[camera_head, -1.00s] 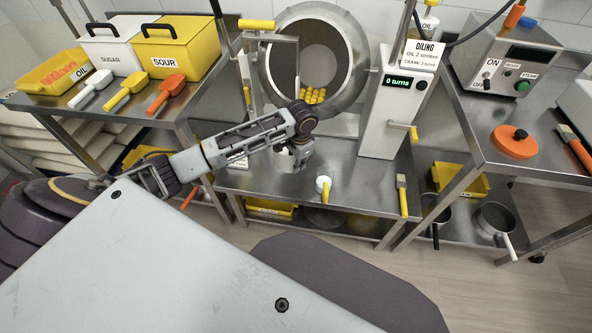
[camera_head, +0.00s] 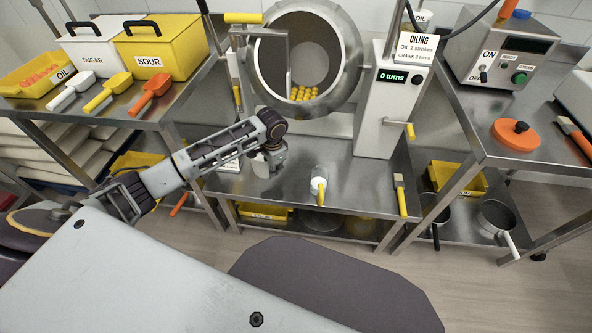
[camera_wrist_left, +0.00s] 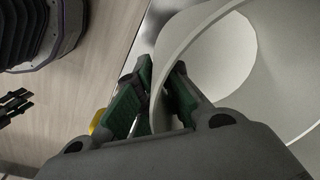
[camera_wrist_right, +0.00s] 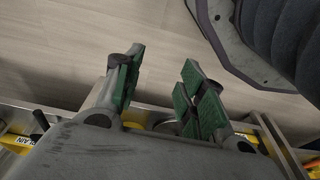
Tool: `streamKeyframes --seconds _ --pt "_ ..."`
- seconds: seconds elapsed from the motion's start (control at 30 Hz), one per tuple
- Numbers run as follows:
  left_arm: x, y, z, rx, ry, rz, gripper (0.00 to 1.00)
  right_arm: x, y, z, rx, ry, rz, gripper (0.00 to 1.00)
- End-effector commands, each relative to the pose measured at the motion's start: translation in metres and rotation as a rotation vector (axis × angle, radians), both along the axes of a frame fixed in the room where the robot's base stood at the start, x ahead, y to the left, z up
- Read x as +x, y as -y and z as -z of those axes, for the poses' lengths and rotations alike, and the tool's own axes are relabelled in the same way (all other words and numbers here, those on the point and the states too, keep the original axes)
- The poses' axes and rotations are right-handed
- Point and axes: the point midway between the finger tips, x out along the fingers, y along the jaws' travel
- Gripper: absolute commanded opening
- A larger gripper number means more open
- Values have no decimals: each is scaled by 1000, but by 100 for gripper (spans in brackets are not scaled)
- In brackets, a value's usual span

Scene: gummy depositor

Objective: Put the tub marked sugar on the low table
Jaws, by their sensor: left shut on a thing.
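A pale tub (camera_head: 261,168) is in my left gripper (camera_head: 274,162) over the low steel table (camera_head: 300,178). In the left wrist view my left gripper (camera_wrist_left: 155,100) is shut on the wall of the tub (camera_wrist_left: 205,45), whose open mouth faces the camera. A large white container marked SUGAR (camera_head: 92,58) with a black handle stands on the left table. My right gripper (camera_wrist_right: 160,85) shows only in its own wrist view, open and empty above the floor.
Bare steel lies between the tub and bottle.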

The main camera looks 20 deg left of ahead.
Motion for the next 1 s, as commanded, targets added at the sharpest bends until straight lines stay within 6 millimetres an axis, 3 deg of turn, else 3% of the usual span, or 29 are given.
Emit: streamKeyframes --seconds 0.27,0.7,1.0 --pt "0 0 8 0 0 -1 0 2 -2 -5 3 -1 -2 40" --pt "0 0 53 1 1 -1 0 5 -11 -42 14 -19 -7 40" --pt "0 0 58 0 1 -1 0 5 -13 -50 16 -24 -9 40"
